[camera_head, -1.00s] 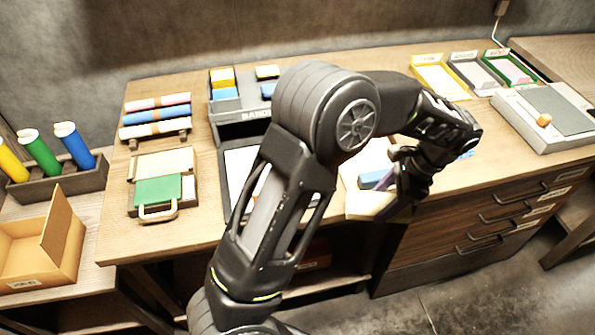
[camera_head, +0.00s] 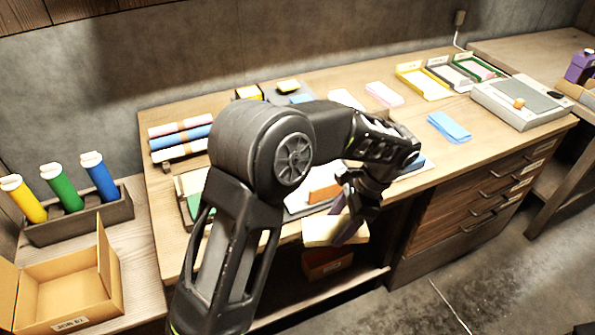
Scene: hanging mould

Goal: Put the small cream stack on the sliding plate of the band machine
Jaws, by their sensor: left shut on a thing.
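My left gripper (camera_head: 352,212) is shut on the small cream stack (camera_head: 326,231), which it holds near the table's front edge, above an open shelf. The stack is a flat pale block, partly hidden by the dark fingers. The band machine (camera_head: 273,96) stands at the back middle of the table; my arm hides much of it. A pale grey plate (camera_head: 297,208), which looks like its sliding plate, shows in part just behind and left of the stack. An orange block (camera_head: 324,193) shows by the plate. My right gripper is not in view.
Blue sheets (camera_head: 449,127) and a pink stack (camera_head: 384,94) lie on the table. Coloured trays (camera_head: 424,82) and a grey device (camera_head: 520,103) stand at the right. Rolls (camera_head: 181,137) lie at the left, beside a bottle rack (camera_head: 80,218) and an open cardboard box (camera_head: 65,288).

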